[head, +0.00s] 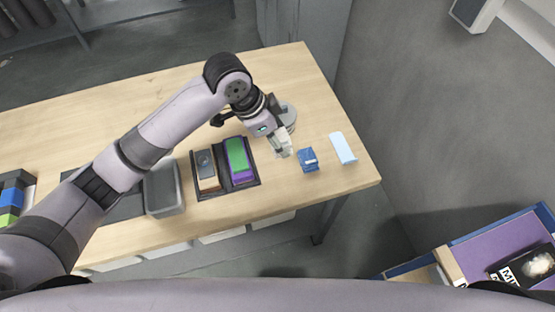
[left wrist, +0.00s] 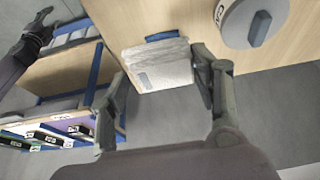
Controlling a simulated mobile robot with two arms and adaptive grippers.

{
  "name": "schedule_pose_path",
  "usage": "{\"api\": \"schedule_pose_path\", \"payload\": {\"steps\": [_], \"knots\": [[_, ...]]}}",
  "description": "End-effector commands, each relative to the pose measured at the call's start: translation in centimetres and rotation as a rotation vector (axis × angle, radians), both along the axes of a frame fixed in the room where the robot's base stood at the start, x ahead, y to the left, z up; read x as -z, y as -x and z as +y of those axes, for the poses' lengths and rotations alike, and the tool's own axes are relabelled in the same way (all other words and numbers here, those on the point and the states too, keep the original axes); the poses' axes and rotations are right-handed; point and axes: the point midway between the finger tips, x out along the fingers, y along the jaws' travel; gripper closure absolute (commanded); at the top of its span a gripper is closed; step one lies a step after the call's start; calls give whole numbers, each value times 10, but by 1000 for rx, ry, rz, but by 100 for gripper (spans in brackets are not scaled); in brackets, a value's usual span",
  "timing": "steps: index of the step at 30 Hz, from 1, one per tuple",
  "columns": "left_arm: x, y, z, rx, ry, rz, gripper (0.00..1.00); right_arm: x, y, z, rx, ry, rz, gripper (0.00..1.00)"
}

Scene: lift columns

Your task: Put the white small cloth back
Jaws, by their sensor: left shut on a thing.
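My left gripper (head: 281,147) is shut on the white small cloth (left wrist: 160,66), a folded whitish square with a grey patch. In the left wrist view the cloth sits between the two fingers of my left gripper (left wrist: 163,82). In the head view the cloth (head: 284,152) is small and partly covered by the gripper, over the right part of the table between the dark tray and a blue folded item. I cannot tell whether it touches the table. A dark gripper, seemingly my right one (left wrist: 42,22), shows small at the upper left of the left wrist view.
A dark two-part tray (head: 227,189) holds a brown-grey stack and a green-purple stack. The blue item (head: 308,160) and a light blue one (head: 343,148) lie to the right. A grey round container (head: 289,113) stands behind the gripper. A grey bin (head: 163,190) stands left.

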Motion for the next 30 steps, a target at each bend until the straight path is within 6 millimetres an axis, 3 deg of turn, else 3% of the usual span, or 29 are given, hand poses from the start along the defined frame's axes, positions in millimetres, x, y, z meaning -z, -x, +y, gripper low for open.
{"api": "schedule_pose_path", "payload": {"steps": [3, 9, 14, 22, 30], "knots": [[32, 1, 1, -3, -3, 6, 65, -8, 1, 1, -1, 0, 2, 60], [72, 1, 1, -3, -2, 2, 65, -14, 1, 2, -1, -2, 0, 60], [85, 0, 0, -2, -1, -1, 65, -15, -1, 3, 0, -5, -2, 60], [122, 0, 1, -4, -2, 0, 65, -22, -2, 5, 0, -6, -4, 60], [127, 0, 1, -1, -1, -3, 65, -22, -4, 5, 2, -6, -6, 60]]}}
